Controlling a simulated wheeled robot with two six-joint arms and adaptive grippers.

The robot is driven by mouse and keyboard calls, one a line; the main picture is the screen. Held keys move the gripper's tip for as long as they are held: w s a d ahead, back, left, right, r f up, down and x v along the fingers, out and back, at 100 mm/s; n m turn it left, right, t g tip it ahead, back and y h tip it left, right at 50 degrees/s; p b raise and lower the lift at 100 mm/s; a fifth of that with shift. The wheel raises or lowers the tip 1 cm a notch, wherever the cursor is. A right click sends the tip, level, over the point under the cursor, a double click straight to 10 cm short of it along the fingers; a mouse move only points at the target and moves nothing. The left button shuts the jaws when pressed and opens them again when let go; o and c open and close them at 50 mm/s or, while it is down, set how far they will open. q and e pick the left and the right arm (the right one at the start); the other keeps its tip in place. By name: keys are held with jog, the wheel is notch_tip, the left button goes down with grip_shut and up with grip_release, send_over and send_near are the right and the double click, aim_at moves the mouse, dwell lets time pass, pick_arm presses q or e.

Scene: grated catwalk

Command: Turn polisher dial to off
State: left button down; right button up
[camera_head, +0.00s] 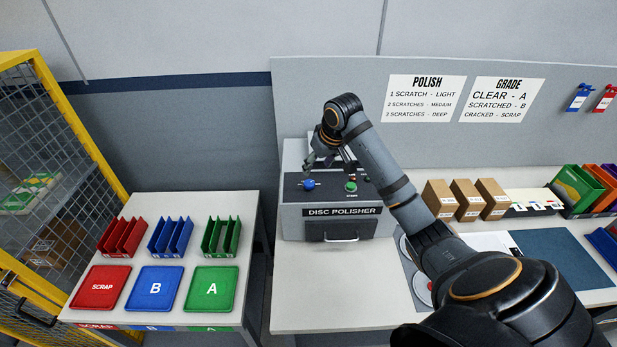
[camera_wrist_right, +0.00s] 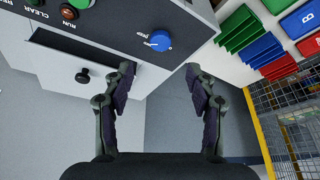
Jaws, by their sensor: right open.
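The disc polisher (camera_head: 335,224) is a grey box on the workbench, with its name on the front. Its blue dial (camera_head: 308,184) sits on the left of the sloped panel and also shows in the right wrist view (camera_wrist_right: 160,41), with a white pointer mark and a "DEEP" label beside it. Where the pointer is set is too small to tell. My right gripper (camera_head: 322,164) is above the panel, close to the dial. In the right wrist view its fingers (camera_wrist_right: 160,78) are spread and empty, with the dial ahead of the gap, apart from both. My left gripper is out of view.
A green button (camera_head: 351,187) sits right of the dial, under my arm. The polisher's front has a handle (camera_head: 341,239). Left stands a table with red, blue and green trays (camera_head: 212,289). Cardboard boxes (camera_head: 467,200) stand on the bench to the right. A yellow-framed cage (camera_head: 85,140) is far left.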

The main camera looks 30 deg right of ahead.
aim_at(310, 183)
jog(key=p+x, duration=0.2)
jog(key=x, duration=0.2)
jog(key=shift+f, duration=0.4)
jog(key=p+x, duration=0.1)
jog(key=x, duration=0.3)
jog(key=shift+w+f, duration=0.2)
jog(key=shift+w, duration=0.15)
jog(key=shift+f, duration=0.2)
jog(key=shift+s, duration=0.1)
jog(key=shift+c, duration=0.8)
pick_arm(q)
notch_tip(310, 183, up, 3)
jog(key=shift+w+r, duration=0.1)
pick_arm(e)
jog(key=shift+f, duration=0.1)
jog(key=c, duration=1)
